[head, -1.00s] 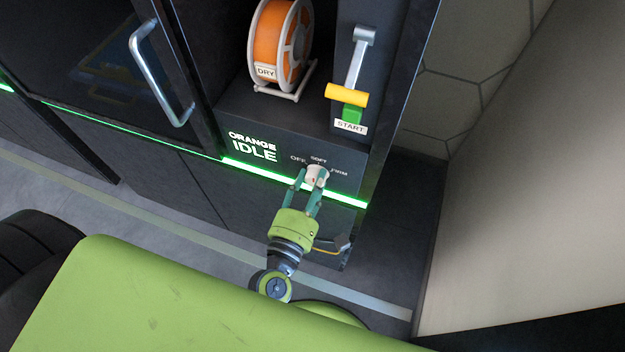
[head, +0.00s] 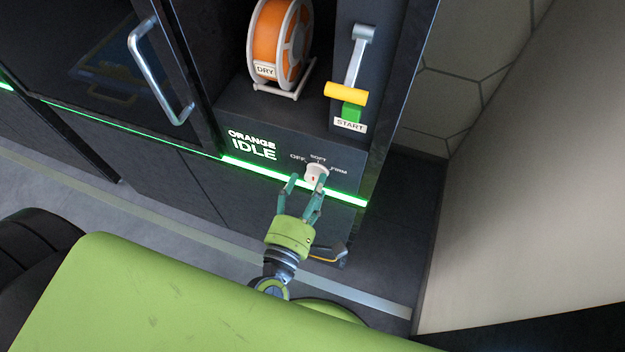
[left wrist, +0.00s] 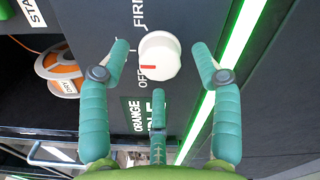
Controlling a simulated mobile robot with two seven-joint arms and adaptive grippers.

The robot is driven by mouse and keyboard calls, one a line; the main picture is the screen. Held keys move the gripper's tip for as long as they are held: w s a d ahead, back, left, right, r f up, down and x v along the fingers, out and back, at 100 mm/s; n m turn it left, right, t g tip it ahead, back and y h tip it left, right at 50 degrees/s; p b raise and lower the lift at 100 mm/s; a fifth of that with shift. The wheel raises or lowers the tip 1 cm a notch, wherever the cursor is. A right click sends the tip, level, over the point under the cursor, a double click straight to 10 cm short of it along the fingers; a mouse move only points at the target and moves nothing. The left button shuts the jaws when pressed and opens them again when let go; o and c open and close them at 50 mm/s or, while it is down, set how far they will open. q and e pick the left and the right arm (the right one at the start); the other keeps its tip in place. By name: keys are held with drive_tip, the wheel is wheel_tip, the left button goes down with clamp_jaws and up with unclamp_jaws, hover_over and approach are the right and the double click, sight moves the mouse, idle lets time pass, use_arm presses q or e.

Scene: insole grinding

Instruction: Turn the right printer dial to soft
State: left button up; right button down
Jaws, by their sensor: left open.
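The right printer dial (head: 313,175) is a white knob on the dark front panel, with OFF, SOFT and FIRM labels around it. In the left wrist view the dial (left wrist: 160,58) shows a red mark pointing left, between the OFF and FIRM labels. In the head view the mark points up, towards SOFT. The SOFT label is hidden behind a finger in the left wrist view. My left gripper (head: 306,183) is open, its teal fingers spread around the dial with visible gaps in the left wrist view. My right gripper is not in view.
The panel reads ORANGE IDLE (head: 253,146) above a green light strip (head: 250,170). An orange spool (head: 268,40) marked DRY and a yellow-handled lever (head: 346,94) above START are higher up. A door handle (head: 158,75) is at left; a wall (head: 520,180) closes the right.

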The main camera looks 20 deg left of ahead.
use_arm(q)
drive_tip(key=s, duration=1)
drive_tip(key=shift+s+a, duration=0.2)
